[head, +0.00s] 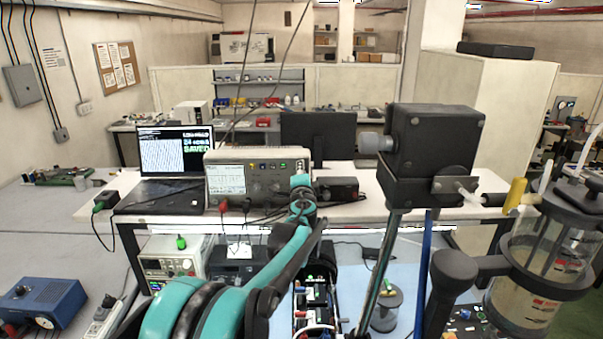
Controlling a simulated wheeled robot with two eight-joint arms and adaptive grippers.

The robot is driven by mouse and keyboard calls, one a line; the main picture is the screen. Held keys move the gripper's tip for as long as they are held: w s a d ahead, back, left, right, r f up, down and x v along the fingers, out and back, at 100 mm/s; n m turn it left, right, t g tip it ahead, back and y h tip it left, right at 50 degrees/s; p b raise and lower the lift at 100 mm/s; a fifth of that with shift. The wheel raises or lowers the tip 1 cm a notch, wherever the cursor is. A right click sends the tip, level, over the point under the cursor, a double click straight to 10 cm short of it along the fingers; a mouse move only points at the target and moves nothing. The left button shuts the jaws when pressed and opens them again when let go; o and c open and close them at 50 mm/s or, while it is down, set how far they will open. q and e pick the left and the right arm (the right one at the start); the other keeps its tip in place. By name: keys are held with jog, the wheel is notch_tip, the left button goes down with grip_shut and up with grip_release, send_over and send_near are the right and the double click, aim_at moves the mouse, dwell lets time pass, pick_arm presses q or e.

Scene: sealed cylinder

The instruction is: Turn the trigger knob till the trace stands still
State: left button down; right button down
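A beige bench instrument with a small screen (227,180) and several knobs and buttons stands on the white bench. It looks like an oscilloscope (256,157). Its screen shows a faint trace, too small to read. I cannot pick out which control is the trigger knob; my arm covers the right end of the panel. My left arm, teal and black, reaches up from the bottom to that right end. My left gripper is at the arm's far end (301,190), in front of the panel; its fingers cannot be made out, nor whether they touch a knob. My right gripper is not in view.
A laptop (175,150) left of the instrument shows dense slanted lines and green text. A dark box (337,188) sits right of it. A black box on a metal post (432,150) and a clear cylinder vessel (545,255) stand close on the right. Cables hang over the bench front.

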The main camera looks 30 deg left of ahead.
pick_arm(q)
jog(key=shift+f+n, duration=0.1)
jog(key=shift+n, duration=0.2)
jog(key=c, duration=1.3)
grip_release()
jog(key=shift+s, duration=0.1)
jog(key=shift+c, duration=0.2)
jog(key=v, duration=1.2)
jog(key=shift+s, duration=0.1)
